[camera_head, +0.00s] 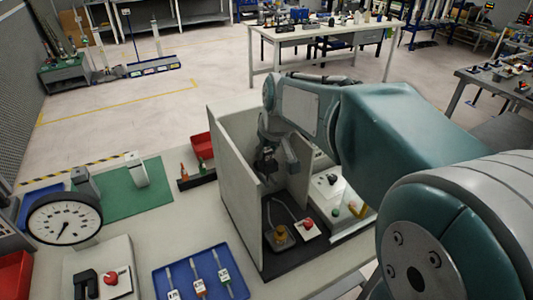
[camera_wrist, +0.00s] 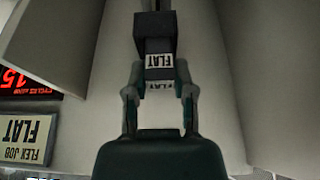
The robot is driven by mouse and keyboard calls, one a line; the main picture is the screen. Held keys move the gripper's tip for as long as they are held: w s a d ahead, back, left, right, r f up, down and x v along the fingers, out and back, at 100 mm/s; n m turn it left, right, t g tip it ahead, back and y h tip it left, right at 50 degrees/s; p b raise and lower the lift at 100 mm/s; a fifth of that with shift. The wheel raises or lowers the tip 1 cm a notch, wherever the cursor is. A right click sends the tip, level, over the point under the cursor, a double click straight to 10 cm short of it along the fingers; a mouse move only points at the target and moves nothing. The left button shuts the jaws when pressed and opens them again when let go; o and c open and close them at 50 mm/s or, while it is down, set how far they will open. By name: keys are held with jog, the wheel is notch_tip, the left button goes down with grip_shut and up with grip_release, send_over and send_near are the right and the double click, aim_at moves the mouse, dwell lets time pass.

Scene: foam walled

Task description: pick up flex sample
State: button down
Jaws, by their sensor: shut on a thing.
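My gripper (camera_head: 266,160) is inside a walled booth (camera_head: 232,170) in the head view, its tip close to the inner wall. In the wrist view my gripper (camera_wrist: 158,84) points away from the camera with a finger on each side of a dark flex sample (camera_wrist: 155,38). In the head view the sample is small and dark, hard to tell from the gripper.
A FLEX JOB FLAT sign (camera_wrist: 22,138) and a red display (camera_wrist: 28,84) are at left in the wrist view. Pale booth walls stand close on both sides. A dial gauge (camera_head: 64,218), blue tray (camera_head: 203,276) and green mat (camera_head: 135,192) lie outside the booth.

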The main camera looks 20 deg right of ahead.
jog(key=shift+r, duration=0.4)
notch_tip(320, 180, up, 2)
jog(key=shift+r, duration=0.2)
jog(key=s+d+r, duration=0.3)
jog(key=s+r, duration=0.6)
jog(key=s, duration=0.4)
jog(key=shift+s+r, duration=0.4)
jog(key=shift+s, duration=0.1)
